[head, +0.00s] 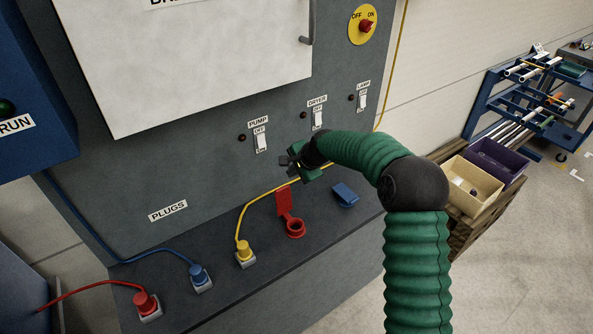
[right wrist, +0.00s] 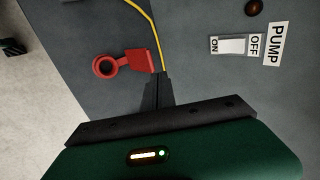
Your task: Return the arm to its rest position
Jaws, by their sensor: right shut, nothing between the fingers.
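My right arm, in a ribbed green sleeve, comes up from the lower right of the head view and bends left toward the grey panel. Its gripper (head: 286,161) is in front of the panel, below the pump switch (head: 261,141). In the right wrist view the fingers (right wrist: 160,80) are together with nothing between them. The pump switch (right wrist: 234,45) shows there at the upper right, apart from the fingers. A red socket with its lid up (head: 294,227) is on the ledge below the gripper. My left gripper is not in view.
Red (head: 146,303), blue (head: 198,275) and yellow (head: 245,252) plugs with cables sit on the ledge. A blue cover (head: 345,195) is right of the red socket. Dryer (head: 318,118) and lamp (head: 362,101) switches are on the panel. Beige (head: 468,187) and purple (head: 497,160) bins stand at right.

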